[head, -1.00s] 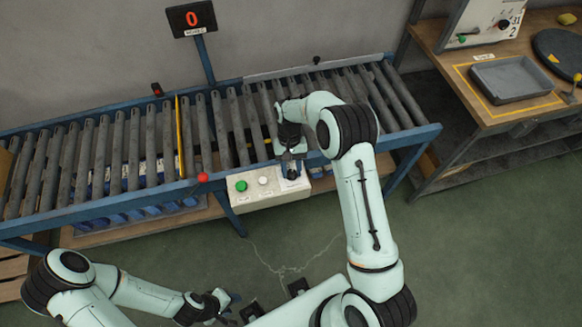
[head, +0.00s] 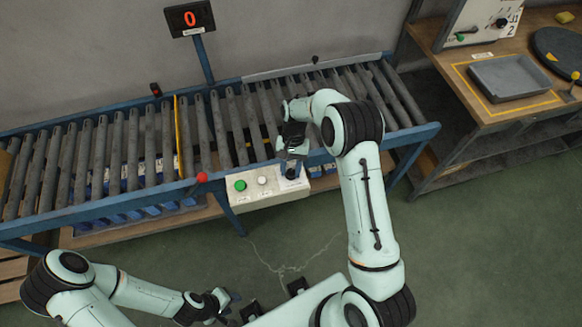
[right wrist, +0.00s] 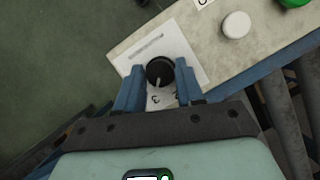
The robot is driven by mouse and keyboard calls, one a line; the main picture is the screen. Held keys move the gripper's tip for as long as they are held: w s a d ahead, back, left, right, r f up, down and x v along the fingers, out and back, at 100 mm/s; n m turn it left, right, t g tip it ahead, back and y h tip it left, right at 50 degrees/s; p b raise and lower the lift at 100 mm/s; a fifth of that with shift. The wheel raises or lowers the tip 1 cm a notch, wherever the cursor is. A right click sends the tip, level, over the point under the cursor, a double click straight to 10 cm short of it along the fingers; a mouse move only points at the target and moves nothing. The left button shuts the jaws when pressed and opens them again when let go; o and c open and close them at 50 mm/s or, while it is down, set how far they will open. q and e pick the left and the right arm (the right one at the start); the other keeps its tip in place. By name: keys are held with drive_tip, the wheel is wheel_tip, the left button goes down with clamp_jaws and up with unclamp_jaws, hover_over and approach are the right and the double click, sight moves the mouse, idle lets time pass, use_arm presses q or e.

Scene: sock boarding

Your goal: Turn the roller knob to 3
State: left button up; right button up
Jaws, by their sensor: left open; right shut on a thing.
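The roller knob (right wrist: 160,71) is black and round with a pale pointer line, on a white label plate of the control box (head: 262,191). In the right wrist view its line points down the picture, toward the printed figures; a 3 is readable, and another figure beside it is partly covered. My right gripper (right wrist: 159,84) is shut on the knob, with a blue finger on each side. It also shows over the box's right end in the head view (head: 293,170), hiding much of the knob. My left gripper (head: 226,300) is open and empty, low over the floor.
A green button (head: 240,186) and a white button (head: 262,180) sit left of the knob. The roller conveyor (head: 133,150) runs behind the box, with a red ball-ended lever (head: 202,177). A display (head: 190,19) reads 0. A bench with a grey tray (head: 509,78) stands right.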

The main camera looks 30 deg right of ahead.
drive_tip(key=o, duration=1)
use_arm(q)
drive_tip(key=shift+w+r+p, duration=0.85)
drive_tip(key=shift+r, duration=0.3)
use_arm(e)
drive_tip(key=v, duration=1.3)
drive_tip(key=shift+d+r, duration=0.15)
drive_tip(key=shift+r, duration=0.05)
